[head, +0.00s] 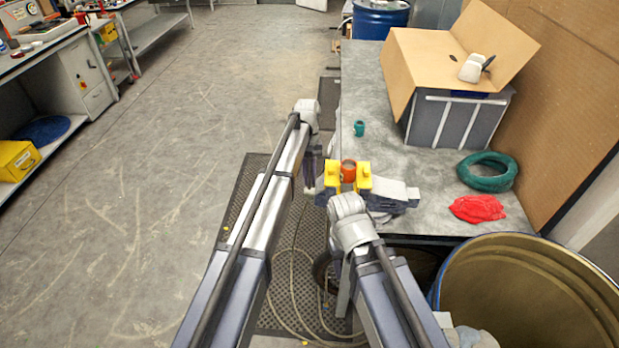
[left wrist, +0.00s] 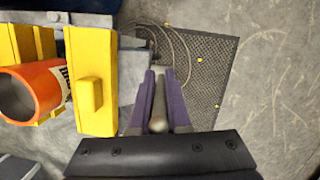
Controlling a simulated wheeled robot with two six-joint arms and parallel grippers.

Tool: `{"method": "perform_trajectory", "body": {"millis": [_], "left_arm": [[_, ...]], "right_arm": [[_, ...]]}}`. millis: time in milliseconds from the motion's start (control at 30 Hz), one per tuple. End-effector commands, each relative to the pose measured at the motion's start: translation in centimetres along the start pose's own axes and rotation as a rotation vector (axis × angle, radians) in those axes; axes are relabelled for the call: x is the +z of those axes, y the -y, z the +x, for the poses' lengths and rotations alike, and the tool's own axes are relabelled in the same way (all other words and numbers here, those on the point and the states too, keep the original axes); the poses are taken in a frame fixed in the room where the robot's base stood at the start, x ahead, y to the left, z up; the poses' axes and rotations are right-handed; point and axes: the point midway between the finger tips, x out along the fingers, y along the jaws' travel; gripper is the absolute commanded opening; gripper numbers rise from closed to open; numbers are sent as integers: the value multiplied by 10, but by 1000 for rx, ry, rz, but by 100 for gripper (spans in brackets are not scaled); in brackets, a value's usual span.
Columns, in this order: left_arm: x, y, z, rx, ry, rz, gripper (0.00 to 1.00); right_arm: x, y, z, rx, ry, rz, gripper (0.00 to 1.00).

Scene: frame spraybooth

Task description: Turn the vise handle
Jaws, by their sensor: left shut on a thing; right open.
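The vise sits at the table's near left corner, with yellow jaws (head: 363,178) around an orange cylinder (head: 348,171). The yellow jaws (left wrist: 92,80) and the orange tube (left wrist: 32,92) fill the left of the left wrist view. My left gripper (head: 312,165) is just left of the vise, beyond the table edge. In the left wrist view its purple fingers (left wrist: 160,95) are shut on the grey vise handle (left wrist: 158,110). The handle is mostly hidden in the head view. My right wrist (head: 347,208) is just in front of the vise; its fingers cannot be made out clearly.
The table (head: 395,150) holds a small teal object (head: 359,128), a teal ring (head: 487,170), a red cloth (head: 477,209) and a grey crate (head: 455,120) with an open cardboard box (head: 420,60). A large drum (head: 530,290) stands at the lower right. Open floor lies left.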

Motion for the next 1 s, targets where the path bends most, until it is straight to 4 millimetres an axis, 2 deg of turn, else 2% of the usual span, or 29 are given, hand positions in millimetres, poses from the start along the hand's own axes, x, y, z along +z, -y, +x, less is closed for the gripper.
{"method": "perform_trajectory", "body": {"millis": [233,267,367,733,1000], "left_arm": [[-1,1,0,-2,-2,-3,0],[-1,1,0,-2,-3,-3,17],[-1,1,0,-2,-2,-2,27],[0,0,-4,-1,-2,-1,27],[0,1,-28,-1,-2,-1,27]], "right_arm": [[0,0,0,0,0,0,50],[0,0,0,0,0,0,50],[0,0,0,0,0,0,50],[0,0,-4,0,0,0,50],[2,-3,-27,0,0,0,50]]}}
